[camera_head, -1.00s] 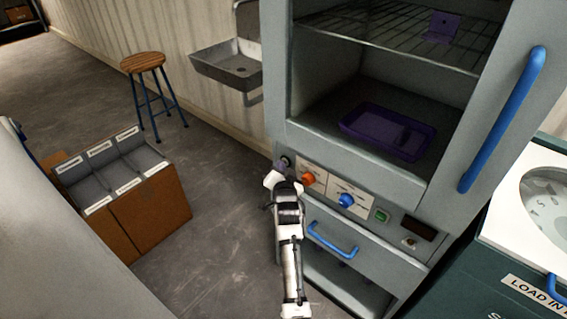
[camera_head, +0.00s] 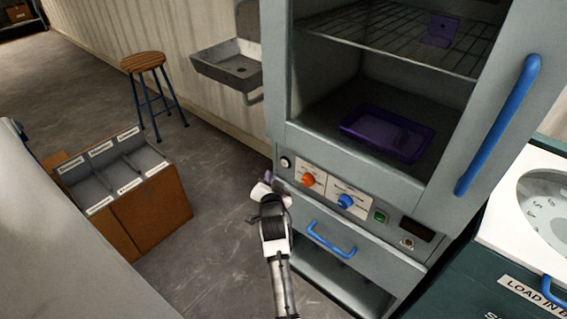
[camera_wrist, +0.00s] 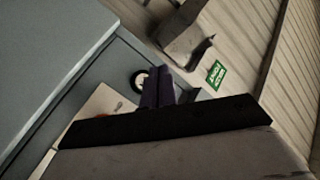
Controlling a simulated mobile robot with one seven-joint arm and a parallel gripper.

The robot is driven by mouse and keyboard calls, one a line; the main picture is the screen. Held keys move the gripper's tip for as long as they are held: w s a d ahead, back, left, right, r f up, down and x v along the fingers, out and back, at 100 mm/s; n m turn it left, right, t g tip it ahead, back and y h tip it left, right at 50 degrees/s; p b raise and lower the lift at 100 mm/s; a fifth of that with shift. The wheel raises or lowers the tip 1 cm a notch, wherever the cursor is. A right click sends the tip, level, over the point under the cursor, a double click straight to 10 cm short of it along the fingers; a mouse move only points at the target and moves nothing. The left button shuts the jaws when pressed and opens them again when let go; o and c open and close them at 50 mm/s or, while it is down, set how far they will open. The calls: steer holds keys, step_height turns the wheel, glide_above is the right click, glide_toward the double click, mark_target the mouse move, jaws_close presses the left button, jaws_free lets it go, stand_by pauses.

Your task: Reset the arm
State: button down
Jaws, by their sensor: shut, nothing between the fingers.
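My gripper (camera_head: 270,178) is just in front of the left edge of the grey cabinet's control panel (camera_head: 326,203), beside the small round button (camera_head: 285,162). In the wrist view its dark purple fingers (camera_wrist: 157,88) are together and hold nothing. The round button (camera_wrist: 140,80) shows just left of the fingertips there. I cannot tell the exact gap between fingers and panel.
The cabinet has an orange knob (camera_head: 308,180), a blue knob (camera_head: 345,201) and a drawer with a blue handle (camera_head: 332,240). A purple tray (camera_head: 388,134) sits inside it. A divided wooden bin (camera_head: 150,215), a stool (camera_head: 143,63) and a sink (camera_head: 230,68) are left. Floor between is clear.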

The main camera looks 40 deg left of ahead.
steer(key=shift+s, duration=0.7)
